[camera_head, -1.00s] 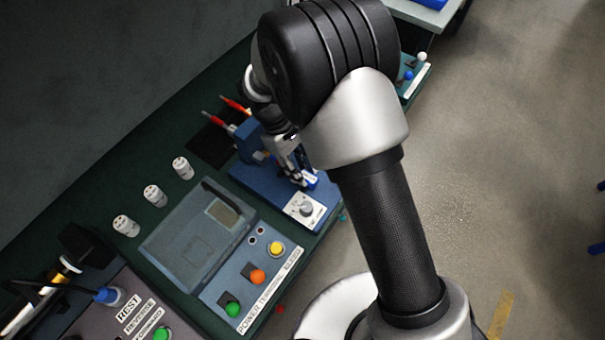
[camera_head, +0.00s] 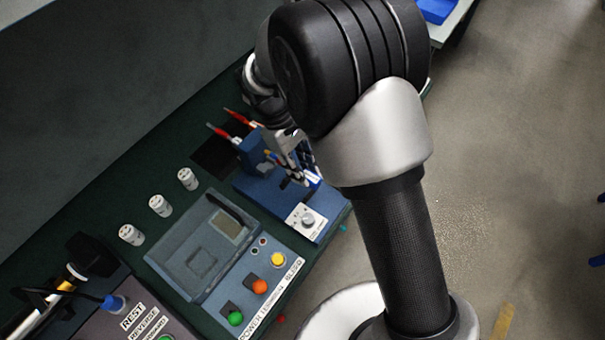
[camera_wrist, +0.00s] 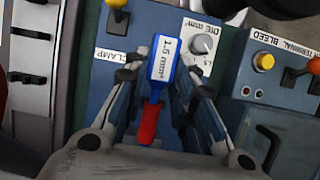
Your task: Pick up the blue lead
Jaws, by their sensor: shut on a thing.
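The blue lead (camera_wrist: 162,62) has a white label reading 1.5 mm² and a red end. In the wrist view it stands between the two dark fingers of my gripper (camera_wrist: 160,78), which is shut on it. In the head view the lead (camera_head: 312,181) shows as a small blue and white piece at my gripper (camera_head: 300,165), above the blue device with a dial (camera_head: 307,220). My arm hides part of the gripper there. I cannot tell how far the lead is above the device.
Other red-tipped leads (camera_head: 217,131) stand in a holder behind. A grey-blue power terminal (camera_head: 195,262) with coloured buttons and several white cylinders (camera_head: 160,205) are to the left on the green bench. Open floor lies to the right.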

